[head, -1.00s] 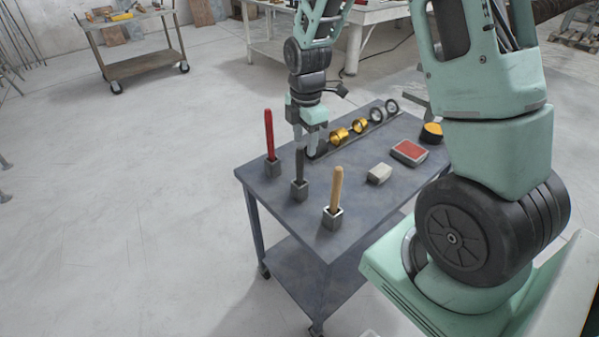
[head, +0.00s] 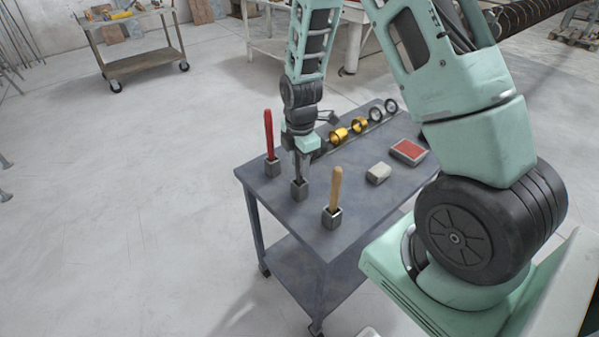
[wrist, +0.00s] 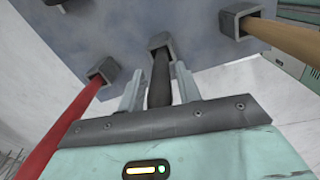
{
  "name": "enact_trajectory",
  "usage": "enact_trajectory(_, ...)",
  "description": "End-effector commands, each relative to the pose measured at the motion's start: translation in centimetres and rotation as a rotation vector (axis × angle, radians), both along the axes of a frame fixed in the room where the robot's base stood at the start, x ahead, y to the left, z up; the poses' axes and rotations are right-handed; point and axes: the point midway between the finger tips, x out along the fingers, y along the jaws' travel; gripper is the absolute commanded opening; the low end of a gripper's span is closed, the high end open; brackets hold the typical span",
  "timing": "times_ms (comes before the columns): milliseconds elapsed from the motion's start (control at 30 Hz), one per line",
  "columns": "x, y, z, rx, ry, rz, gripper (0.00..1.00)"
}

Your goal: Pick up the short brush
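Three handles stand upright in small grey square holders on the blue-grey cart: a red one (head: 268,135), a dark one (wrist: 160,82) in the middle and a wooden one (head: 335,188). Only handles show, so I cannot tell from shape which is the short brush. My gripper (head: 300,168) points down over the middle holder (head: 299,190). In the wrist view, my gripper (wrist: 158,72) has its two fingers apart, one on each side of the dark handle. A narrow gap shows at the left finger. The handle still sits in its holder.
The red and wooden handles stand close on either side of my gripper. Gold rings (head: 338,136) and dark rings (head: 376,115) line the cart's back. A grey block (head: 378,173) and a red-topped box (head: 408,151) lie to the right.

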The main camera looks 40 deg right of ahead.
Motion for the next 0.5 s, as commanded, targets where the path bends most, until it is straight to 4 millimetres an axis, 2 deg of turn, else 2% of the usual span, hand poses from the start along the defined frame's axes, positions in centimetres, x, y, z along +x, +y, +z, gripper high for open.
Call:
enact_trajectory(33,0.0,0.0,0.01,0.0,0.0,0.0,0.19)
enact_trajectory(100,-0.01,0.0,0.01,0.0,0.0,0.0,0.0)
enact_trajectory(367,0.0,0.0,0.05,0.0,0.0,0.0,0.0)
enact_trajectory(500,0.08,0.0,0.88,0.001,-0.003,0.0,0.0)
